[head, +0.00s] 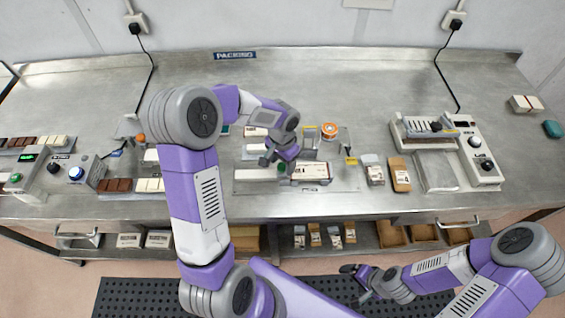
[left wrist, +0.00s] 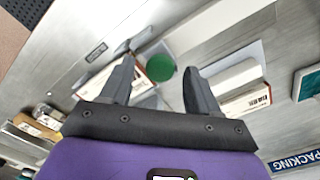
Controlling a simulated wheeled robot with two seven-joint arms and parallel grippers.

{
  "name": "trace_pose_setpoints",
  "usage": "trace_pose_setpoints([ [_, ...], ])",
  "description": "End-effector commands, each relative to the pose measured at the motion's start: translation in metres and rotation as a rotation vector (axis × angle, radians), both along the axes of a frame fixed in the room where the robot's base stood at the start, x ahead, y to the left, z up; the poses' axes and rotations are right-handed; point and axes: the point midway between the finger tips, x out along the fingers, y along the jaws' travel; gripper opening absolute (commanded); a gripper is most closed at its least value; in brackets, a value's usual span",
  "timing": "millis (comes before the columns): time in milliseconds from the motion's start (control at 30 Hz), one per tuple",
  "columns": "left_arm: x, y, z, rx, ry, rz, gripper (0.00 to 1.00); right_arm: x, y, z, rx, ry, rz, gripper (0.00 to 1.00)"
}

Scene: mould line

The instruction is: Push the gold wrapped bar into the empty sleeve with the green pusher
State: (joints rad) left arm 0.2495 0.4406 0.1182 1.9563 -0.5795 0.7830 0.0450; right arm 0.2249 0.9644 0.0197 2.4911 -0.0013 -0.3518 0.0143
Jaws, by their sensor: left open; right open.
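A round green piece (left wrist: 160,68), likely the green pusher's knob, shows between my left fingertips in the left wrist view. In the head view a bit of green (head: 282,168) shows beside my left gripper (head: 276,162). That gripper is open and also shows in the left wrist view (left wrist: 158,78); I see no clear grip or contact. A white printed box (head: 312,171), perhaps the sleeve, lies just right of the green piece; its open end is not visible. I cannot make out the gold wrapped bar. My right gripper (head: 355,282) is open and empty, low in front of the table.
A long white block (head: 256,174) lies left of the green piece. An orange tape roll (head: 329,130) stands behind. Chocolate bars and a control box (head: 88,170) are left.

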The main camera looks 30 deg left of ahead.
Motion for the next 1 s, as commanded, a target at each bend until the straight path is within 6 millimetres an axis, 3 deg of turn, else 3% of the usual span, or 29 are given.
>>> trace_pose_setpoints([
  [367,-0.0004,0.0002,-0.0069,0.0,0.0,0.0,0.6,0.0003,0.0,-0.0005,0.0,-0.001,0.0,0.9],
  [733,-0.0002,0.0,-0.0066,0.0,0.0,-0.001,0.03,0.0003,0.0,-0.0005,0.0,-0.001,0.0,0.9],
  [1000,-0.0001,0.0,-0.0065,0.0,0.0,-0.004,0.0,0.0003,0.0,-0.0004,0.0,-0.001,0.0,0.9],
])
